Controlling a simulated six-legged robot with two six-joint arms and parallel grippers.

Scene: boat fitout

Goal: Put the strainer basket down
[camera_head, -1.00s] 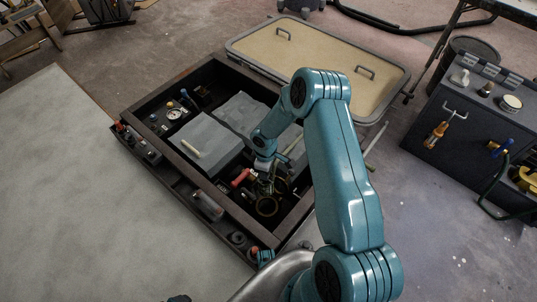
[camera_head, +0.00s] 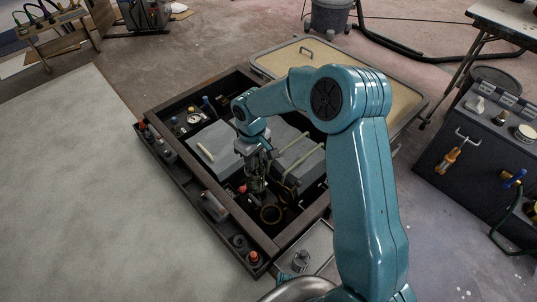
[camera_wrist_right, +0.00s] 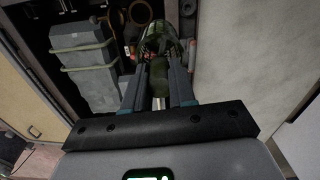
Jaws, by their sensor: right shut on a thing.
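My right gripper (camera_head: 256,168) points down over the open dark bay, near its front right part. In the right wrist view its two fingers (camera_wrist_right: 159,88) are closed on a dark greenish piece, which I take to be the strainer basket (camera_wrist_right: 160,74). A rounded, see-through, mesh-like shape (camera_wrist_right: 158,38) shows just past the fingertips; I cannot tell whether it is part of the basket or a bowl around it. In the head view the held piece is small and dark below the gripper. A brass-coloured ring (camera_head: 270,214) lies below and right of it. My left gripper is not in view.
A grey box with hoses (camera_head: 297,158) and a grey lidded box (camera_head: 207,148) fill much of the bay. A dark frame (camera_head: 215,232) surrounds it, with a ledge of small parts. A tan hatch panel (camera_head: 345,80) lies behind. A dark cabinet (camera_head: 475,150) stands at right.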

